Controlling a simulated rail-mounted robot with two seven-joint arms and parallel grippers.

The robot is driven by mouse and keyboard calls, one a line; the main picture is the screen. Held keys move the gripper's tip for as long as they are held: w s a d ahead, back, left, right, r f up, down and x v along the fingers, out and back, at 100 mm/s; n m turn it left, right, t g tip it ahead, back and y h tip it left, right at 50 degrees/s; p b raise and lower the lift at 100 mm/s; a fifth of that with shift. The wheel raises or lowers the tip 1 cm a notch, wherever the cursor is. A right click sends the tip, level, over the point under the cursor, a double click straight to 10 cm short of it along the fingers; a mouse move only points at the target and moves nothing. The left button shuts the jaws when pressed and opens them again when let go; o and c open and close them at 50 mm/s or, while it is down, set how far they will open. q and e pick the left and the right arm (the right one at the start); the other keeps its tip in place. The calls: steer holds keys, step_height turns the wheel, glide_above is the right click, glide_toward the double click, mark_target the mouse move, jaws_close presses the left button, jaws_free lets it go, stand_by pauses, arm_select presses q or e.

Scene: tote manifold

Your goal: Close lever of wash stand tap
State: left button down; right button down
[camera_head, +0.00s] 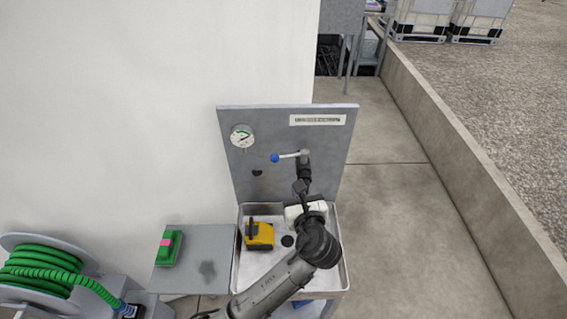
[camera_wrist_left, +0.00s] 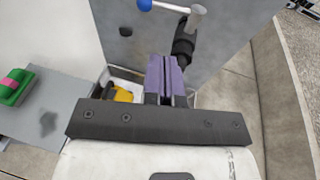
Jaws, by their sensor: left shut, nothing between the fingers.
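The wash stand tap's lever (camera_head: 288,156) is a pale rod with a blue ball at its left end. It points left, roughly level, from the grey top of the tap on the back panel. In the left wrist view the lever (camera_wrist_left: 168,6) shows at the top edge, above the black tap body (camera_wrist_left: 183,46). My left gripper (camera_head: 301,188) is in front of and below the tap in the head view. In the left wrist view its purple fingers (camera_wrist_left: 166,78) are shut together and empty, below the lever and apart from it. My right gripper is not in view.
The grey back panel (camera_head: 345,150) carries a pressure gauge (camera_head: 242,136). A yellow object (camera_head: 259,236) sits in the sink (camera_head: 341,245). A green-and-pink brush (camera_head: 168,248) lies on the side shelf (camera_head: 205,240). A green hose reel (camera_head: 40,267) stands lower left.

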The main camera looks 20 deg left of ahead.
mark_target(284, 158)
arm_select(q)
steer(key=x, duration=1.3)
steer(key=shift+w+a+b, duration=0.25)
steer(key=shift+w+b, duration=0.05)
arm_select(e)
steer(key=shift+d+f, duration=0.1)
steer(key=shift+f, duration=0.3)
